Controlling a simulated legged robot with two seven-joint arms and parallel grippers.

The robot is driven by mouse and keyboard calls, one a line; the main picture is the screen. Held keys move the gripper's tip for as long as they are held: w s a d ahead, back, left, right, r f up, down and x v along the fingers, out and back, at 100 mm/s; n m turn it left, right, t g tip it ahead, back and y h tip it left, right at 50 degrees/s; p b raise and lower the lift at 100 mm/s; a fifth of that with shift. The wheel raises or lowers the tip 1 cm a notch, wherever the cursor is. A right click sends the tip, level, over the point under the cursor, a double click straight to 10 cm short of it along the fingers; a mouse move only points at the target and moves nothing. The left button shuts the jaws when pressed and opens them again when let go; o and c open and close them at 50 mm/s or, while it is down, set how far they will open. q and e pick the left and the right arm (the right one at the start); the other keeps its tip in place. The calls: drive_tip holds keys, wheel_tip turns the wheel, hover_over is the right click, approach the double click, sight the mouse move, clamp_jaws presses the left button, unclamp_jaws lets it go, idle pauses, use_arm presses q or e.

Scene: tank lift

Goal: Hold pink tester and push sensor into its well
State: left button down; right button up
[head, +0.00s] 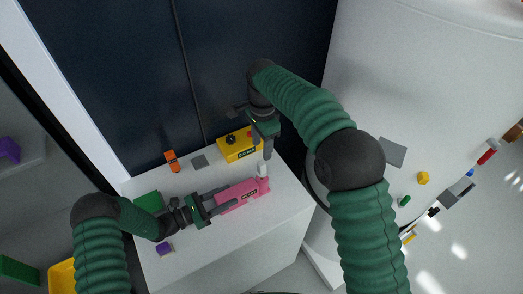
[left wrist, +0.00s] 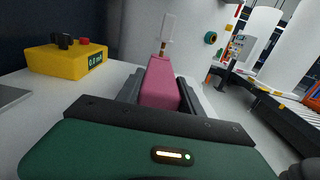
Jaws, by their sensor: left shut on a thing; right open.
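The pink tester (head: 240,195) lies on the white cabinet top, and it also shows in the left wrist view (left wrist: 162,82). My left gripper (head: 222,198) is shut on it, with fingers along both its sides. A pale, clear sensor (head: 263,170) stands upright at the tester's far end. In the left wrist view the sensor (left wrist: 167,32) has a brown lower part; how deep it sits in the well cannot be told. My right gripper (head: 267,150) is open, pointing down just above the sensor; contact cannot be told.
A yellow box (head: 240,146) with a black knob, red button and small display stands behind the tester. An orange item (head: 172,160), a grey square (head: 200,161), a green block (head: 149,201) and a purple piece (head: 165,248) lie on the cabinet top (head: 225,235). A large white tank stands at right.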

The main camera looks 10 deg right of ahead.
drive_tip(key=shift+r, duration=0.1)
use_arm(q)
drive_tip(key=c, duration=0.7)
unclamp_jaws()
drive_tip(key=shift+a, duration=0.1)
